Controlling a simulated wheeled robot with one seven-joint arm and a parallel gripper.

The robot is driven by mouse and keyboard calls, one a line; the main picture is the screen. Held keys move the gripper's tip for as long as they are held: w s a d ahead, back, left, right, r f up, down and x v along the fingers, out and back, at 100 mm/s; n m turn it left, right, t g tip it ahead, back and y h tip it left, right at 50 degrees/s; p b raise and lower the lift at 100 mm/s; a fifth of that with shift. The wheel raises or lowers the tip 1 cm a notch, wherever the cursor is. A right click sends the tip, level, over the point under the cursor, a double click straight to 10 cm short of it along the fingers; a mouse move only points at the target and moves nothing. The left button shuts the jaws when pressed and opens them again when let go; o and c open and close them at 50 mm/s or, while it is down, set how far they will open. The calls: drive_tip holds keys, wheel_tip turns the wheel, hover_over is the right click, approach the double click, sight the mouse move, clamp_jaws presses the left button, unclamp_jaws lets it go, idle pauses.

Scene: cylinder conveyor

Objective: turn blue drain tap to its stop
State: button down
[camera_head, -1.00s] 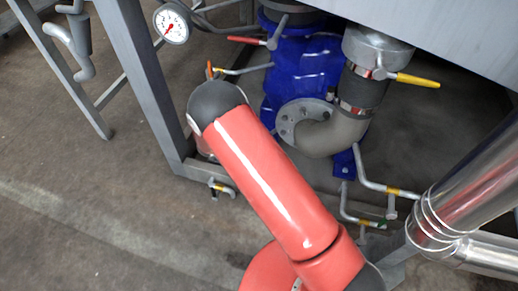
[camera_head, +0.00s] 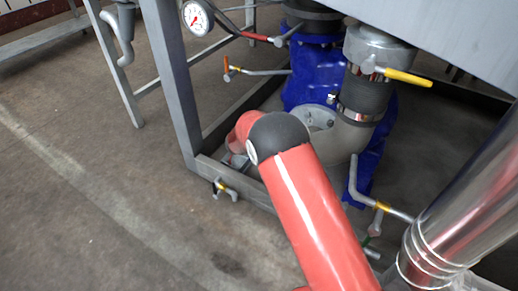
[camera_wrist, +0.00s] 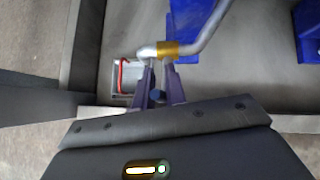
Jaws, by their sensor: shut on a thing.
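The blue drain tap (camera_wrist: 157,95) shows in the wrist view as a small dark blue knob below a grey pipe (camera_wrist: 205,38) with a yellow band (camera_wrist: 168,49). My gripper (camera_wrist: 160,82) is shut on the tap, with one finger on each side of it. Much of the tap is hidden between the fingers, so its turn angle cannot be told. In the head view my red arm reaches down toward the frame, and my gripper and the blue tap cannot be made out there.
A grey metal frame (camera_head: 172,80) surrounds the blue housing (camera_head: 312,75). Other valves have yellow (camera_head: 408,77), red (camera_head: 256,37) and orange (camera_head: 227,68) handles. A yellow-banded pipe (camera_head: 382,206) stands right of my arm. A gauge (camera_head: 196,17) hangs upper left. Open floor lies left.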

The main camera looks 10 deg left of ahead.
drive_tip(key=shift+f, duration=0.1)
drive_tip(key=c, duration=1.5)
unclamp_jaws()
drive_tip(key=shift+o, duration=0.2)
drive_tip(key=v, duration=0.8)
drive_tip(key=shift+p, duration=0.45)
